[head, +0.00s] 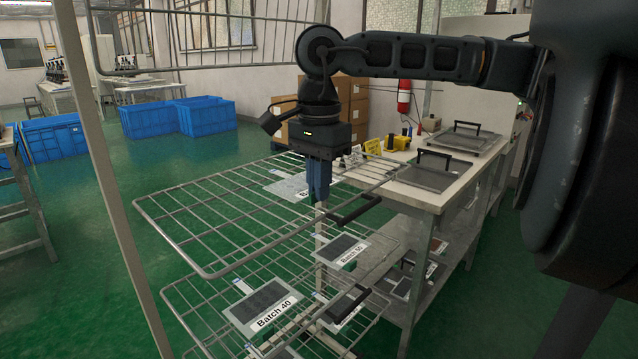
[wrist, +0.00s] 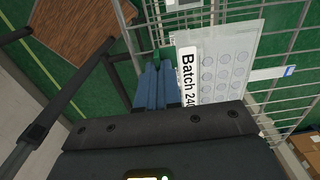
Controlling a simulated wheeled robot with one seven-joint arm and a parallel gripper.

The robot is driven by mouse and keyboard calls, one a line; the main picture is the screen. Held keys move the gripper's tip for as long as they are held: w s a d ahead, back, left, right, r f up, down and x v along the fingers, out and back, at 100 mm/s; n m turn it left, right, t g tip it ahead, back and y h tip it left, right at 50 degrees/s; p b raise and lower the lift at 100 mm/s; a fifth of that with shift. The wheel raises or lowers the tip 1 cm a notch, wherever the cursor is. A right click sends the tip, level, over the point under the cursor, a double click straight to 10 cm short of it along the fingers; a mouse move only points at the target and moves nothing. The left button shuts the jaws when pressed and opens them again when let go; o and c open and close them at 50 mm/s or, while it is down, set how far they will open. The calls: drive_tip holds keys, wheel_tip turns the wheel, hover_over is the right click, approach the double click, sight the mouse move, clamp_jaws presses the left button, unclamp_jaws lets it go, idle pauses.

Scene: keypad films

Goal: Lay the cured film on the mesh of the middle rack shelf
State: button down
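The film (head: 288,184) is a pale translucent sheet with a white label, lying about flat at the level of the rack's middle mesh shelf (head: 190,228). In the wrist view the film (wrist: 228,66) shows round marks and a label starting "Batch 24"; its near edge is hidden by my gripper's body. My gripper (head: 318,196) points down beside the film's label end, near the shelf's right side.
The lower shelf holds films labelled Batch 40 (head: 262,304) and Batch 53 (head: 342,250). A bench (head: 425,195) with black-handled frames stands close on the right. A rack post (head: 105,180) rises at left. Blue crates (head: 207,115) stand behind on the green floor.

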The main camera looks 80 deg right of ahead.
drive_tip(key=shift+f+b, duration=0.25)
drive_tip(key=shift+b, duration=0.2)
idle(0.4)
drive_tip(key=c, duration=1.2)
unclamp_jaws()
drive_tip(key=shift+c, duration=0.2)
drive_tip(key=shift+r, duration=3.9)
